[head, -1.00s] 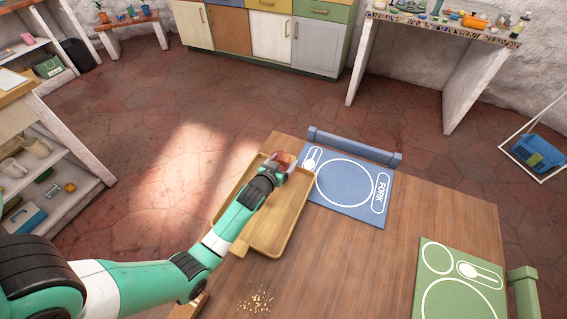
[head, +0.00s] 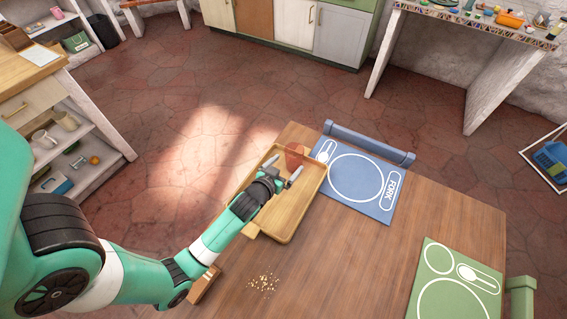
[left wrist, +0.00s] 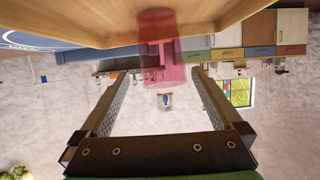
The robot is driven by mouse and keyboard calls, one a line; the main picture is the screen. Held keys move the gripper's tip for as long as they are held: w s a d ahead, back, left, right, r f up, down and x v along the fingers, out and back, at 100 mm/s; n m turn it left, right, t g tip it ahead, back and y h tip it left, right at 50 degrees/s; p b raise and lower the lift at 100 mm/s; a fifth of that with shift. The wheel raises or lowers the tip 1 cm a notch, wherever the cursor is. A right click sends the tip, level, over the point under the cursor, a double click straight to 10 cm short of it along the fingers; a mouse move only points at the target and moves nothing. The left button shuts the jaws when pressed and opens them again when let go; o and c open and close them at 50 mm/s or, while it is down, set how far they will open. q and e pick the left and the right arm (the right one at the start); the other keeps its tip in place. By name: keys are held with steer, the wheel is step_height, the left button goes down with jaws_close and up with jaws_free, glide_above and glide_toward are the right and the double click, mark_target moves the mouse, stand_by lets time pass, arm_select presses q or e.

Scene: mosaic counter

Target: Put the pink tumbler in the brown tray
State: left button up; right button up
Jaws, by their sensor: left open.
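The pink tumbler (head: 296,157) is see-through and stands upright in the far end of the brown tray (head: 283,222), close to the tray's far rim. It also shows in the left wrist view (left wrist: 168,48), which is upside down, in front of the fingertips. My left gripper (head: 285,169) is open and empty over the tray, on the near side of the tumbler. Its fingers look apart from the tumbler. Part of the tumbler is hidden behind a finger in the head view. My right gripper is not in view.
A blue placemat (head: 357,183) lies right of the tray, and a green placemat (head: 440,262) lies at the lower right. Crumbs (head: 263,283) lie on the wooden table (head: 345,258) near the tray. A blue chair back (head: 370,143) stands at the far table edge.

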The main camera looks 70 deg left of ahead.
arm_select(q)
steer(key=shift+v, duration=1.2)
steer(key=w+d+r+m+t+h, duration=0.1)
steer(key=w+d+r+t, duration=0.3)
steer(key=r, duration=0.7)
steer(key=w+d+r+m+t, duration=0.1)
steer(key=w+d+r+t, duration=0.3)
steer(key=r, duration=0.7)
steer(key=w+d+r+m+t+h, duration=0.1)
steer(key=w+d+r, duration=0.1)
steer(key=w+r, duration=0.65)
steer(key=s+d+r+m+t+h, duration=0.2)
steer(key=s+d+r+h, duration=0.1)
steer(key=r, duration=0.7)
steer(key=s+d+r+m+t+h, duration=0.1)
steer(key=s+d+r, duration=0.4)
steer(key=r, duration=0.5)
steer(key=s+d+r+m+t+h, duration=0.2)
steer(key=s+d+r+t+h, duration=0.2)
steer(key=d+r, duration=0.3)
step_height(320, 180, up, 3)
steer(key=shift+s+r+m+t+h, duration=0.15)
steer(key=shift+s+m+t+h, duration=0.15)
steer(key=shift+s+t, duration=0.1)
steer(key=shift+d+r, duration=0.1)
steer(key=shift+d, duration=0.05)
